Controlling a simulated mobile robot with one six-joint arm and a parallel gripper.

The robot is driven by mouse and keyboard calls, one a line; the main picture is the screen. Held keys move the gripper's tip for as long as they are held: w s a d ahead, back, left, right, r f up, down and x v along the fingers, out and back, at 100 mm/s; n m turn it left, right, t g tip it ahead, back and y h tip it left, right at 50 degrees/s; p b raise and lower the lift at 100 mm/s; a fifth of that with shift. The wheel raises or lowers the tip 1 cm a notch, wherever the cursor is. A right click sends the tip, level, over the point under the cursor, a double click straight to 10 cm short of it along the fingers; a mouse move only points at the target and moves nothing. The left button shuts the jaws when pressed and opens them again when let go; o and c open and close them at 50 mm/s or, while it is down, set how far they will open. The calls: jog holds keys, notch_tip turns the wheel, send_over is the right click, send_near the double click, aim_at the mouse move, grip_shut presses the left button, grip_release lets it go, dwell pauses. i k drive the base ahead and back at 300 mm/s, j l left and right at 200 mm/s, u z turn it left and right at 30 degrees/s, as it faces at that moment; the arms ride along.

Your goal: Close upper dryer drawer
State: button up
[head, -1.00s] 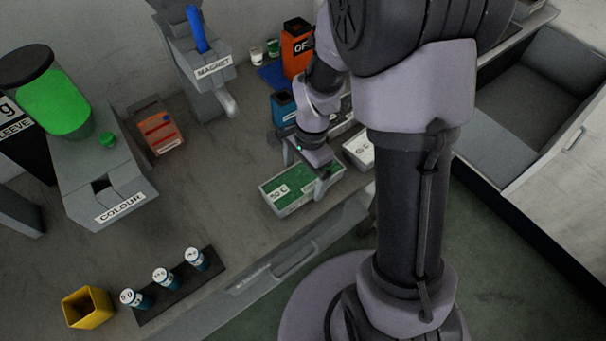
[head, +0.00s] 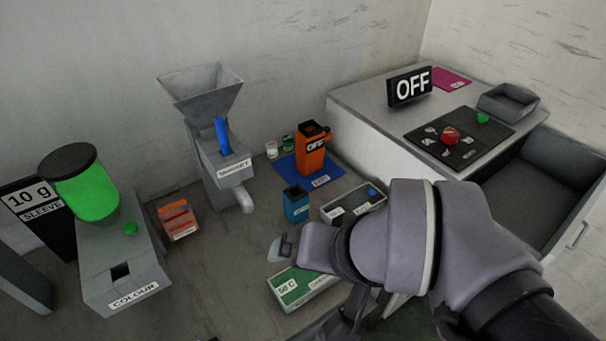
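A deep grey drawer (head: 532,205) stands pulled out at the right edge, beside the white cabinet with the OFF sign, which I take to be the dryer (head: 362,152). The drawer's inside looks empty. A bar handle (head: 579,234) is on its outer front. Whether this is the upper drawer cannot be told, as the part below is cut off or hidden by my arm. My gripper (head: 283,248) is left of the drawer, above the green-topped 50 C tray (head: 290,290) and well away from the handle. My wrist hides most of it, so its opening is unclear.
On the cabinet stand an OFF sign (head: 410,88), a black control panel (head: 460,137) with a red button, and a small grey tray (head: 508,102). The bench holds an orange container (head: 314,152), a blue container (head: 295,206), a grey tray (head: 350,204) and the magnet hopper (head: 218,160).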

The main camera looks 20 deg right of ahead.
aim_at(540, 199)
jog(key=k+l+z, duration=0.15)
jog(key=l+z, duration=0.3)
jog(key=l, duration=0.2)
jog(key=l+z, duration=0.5)
jog(key=l, duration=0.15)
jog(key=l+z, duration=0.45)
jog(key=l, duration=0.25)
jog(key=i+u, duration=0.2)
jog(key=k+j, duration=0.05)
